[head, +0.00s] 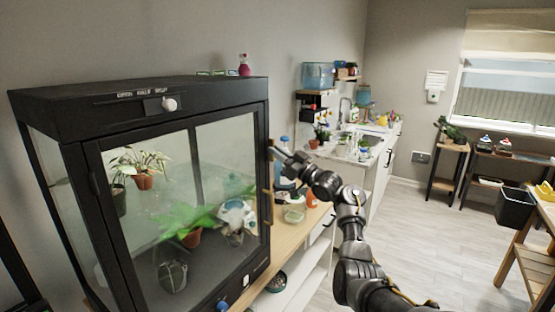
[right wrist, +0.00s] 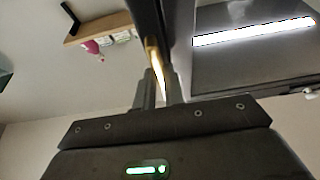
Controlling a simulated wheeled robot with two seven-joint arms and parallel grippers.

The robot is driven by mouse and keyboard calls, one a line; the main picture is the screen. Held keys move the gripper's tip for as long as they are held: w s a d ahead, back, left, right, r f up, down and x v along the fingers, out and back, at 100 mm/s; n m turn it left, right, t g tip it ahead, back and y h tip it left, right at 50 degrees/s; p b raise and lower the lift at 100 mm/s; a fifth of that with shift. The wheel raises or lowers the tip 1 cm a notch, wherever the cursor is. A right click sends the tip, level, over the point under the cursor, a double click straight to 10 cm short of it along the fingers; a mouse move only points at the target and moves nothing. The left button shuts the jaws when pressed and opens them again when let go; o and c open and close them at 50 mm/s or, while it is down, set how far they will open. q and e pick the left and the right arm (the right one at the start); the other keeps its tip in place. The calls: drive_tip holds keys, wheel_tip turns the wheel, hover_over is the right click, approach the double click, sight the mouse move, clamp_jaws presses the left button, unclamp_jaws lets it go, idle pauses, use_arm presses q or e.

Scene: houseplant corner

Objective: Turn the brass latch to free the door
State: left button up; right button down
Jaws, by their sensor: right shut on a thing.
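The black-framed glass cabinet (head: 150,88) stands on the left in the head view, with potted plants inside. Its glass door (head: 155,235) looks closed. My right gripper (head: 273,150) is at the door's right edge, high up. In the right wrist view, my right gripper's fingers (right wrist: 160,78) are shut on the brass latch (right wrist: 153,55), which stands up between them beside the dark frame. The latch is mostly hidden by the gripper in the head view. My left gripper is not in view.
The wooden counter (head: 262,275) beside the cabinet holds bottles and jars (head: 311,200) below and behind my right arm. A sink counter (head: 345,155) stands further back. The floor (head: 425,220) on the right is open, with a black bin (head: 515,208) beyond.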

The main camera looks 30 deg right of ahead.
drive_tip(key=c, duration=1.5)
unclamp_jaws()
drive_tip(key=shift+s, duration=0.1)
drive_tip(key=b+v, duration=0.3)
drive_tip(key=v, duration=0.7)
drive_tip(key=shift+s+d+f+b, duration=0.15)
drive_tip(key=shift+s+b, duration=0.1)
drive_tip(key=shift+b, duration=0.15)
